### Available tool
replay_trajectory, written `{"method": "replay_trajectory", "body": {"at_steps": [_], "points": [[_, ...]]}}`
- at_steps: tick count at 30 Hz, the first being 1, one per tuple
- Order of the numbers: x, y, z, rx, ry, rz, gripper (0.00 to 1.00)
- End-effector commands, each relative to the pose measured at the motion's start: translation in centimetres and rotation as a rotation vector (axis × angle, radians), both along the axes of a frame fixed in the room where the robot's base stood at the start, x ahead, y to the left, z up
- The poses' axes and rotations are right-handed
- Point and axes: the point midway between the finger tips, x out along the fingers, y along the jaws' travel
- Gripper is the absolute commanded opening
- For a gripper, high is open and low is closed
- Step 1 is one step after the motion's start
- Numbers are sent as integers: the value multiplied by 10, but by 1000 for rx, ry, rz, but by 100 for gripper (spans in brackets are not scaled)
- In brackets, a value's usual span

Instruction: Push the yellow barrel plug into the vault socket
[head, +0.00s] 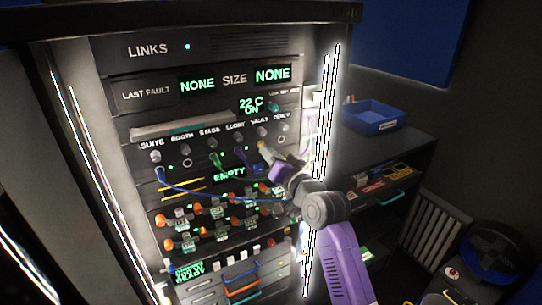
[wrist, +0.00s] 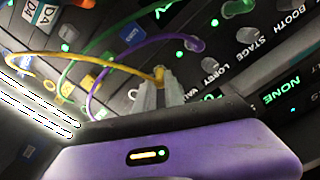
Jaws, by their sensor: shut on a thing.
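My gripper (head: 266,153) is at the panel, just below the knob marked VAULT (head: 262,132). In the wrist view its two pale fingers (wrist: 160,90) are shut on the yellow barrel plug (wrist: 158,74), whose yellow cable arcs away to the left. The vault socket is hidden behind the fingers and plug. I cannot tell whether the plug tip is outside the socket or in it. The VAULT label also shows in the wrist view (wrist: 216,84), partly covered by my gripper.
A purple cable's plug (head: 239,151) sits in the neighbouring lobby socket, close to my fingers. A green plug (head: 214,158) is at stage and a blue one (head: 160,174) at suite. The booth socket (head: 187,163) is empty.

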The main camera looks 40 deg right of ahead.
Motion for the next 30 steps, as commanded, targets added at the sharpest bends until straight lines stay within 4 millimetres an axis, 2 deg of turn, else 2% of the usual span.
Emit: {"method": "replay_trajectory", "body": {"at_steps": [11, 12, 15, 16, 26, 30], "points": [[8, -2, 1, 0, -1, -1, 0], [9, -2, 0, 0, -1, -1, 15], [8, -2, 0, 0, -1, -1, 35], [8, -2, 0, 0, -1, -1, 39], [7, -2, 0, 0, 0, 0, 39], [-7, 2, -2, 1, 0, 0, 39]]}}
